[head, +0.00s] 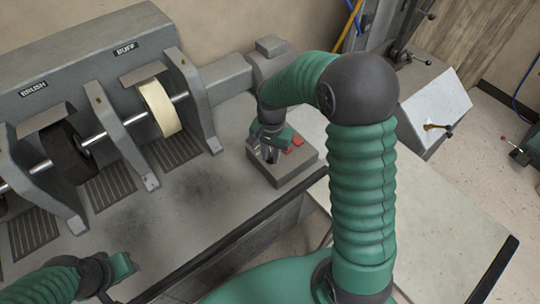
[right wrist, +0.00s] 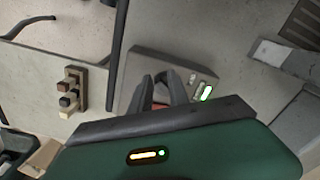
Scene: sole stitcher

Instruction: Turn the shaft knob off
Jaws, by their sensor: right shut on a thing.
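The grey control box (head: 283,173) stands on the bench at the right end of the machine, with red parts (head: 297,141) on its top. My right gripper (head: 270,155) points down over this box, its fingers close together. In the right wrist view the fingers (right wrist: 171,88) are shut at the box (right wrist: 135,68), with a reddish part between them. I take this to be the shaft knob, mostly hidden by the fingers. A lit green indicator (right wrist: 207,92) is beside them. My left gripper (head: 118,270) is at the lower left, away from the box; its jaws are unclear.
The machine's shaft (head: 95,138) carries a pale buff wheel (head: 160,107) and a dark brush wheel (head: 63,148) between grey brackets. The bench front (head: 185,215) is bare. A panel with several small knobs (right wrist: 70,92) shows at left in the right wrist view.

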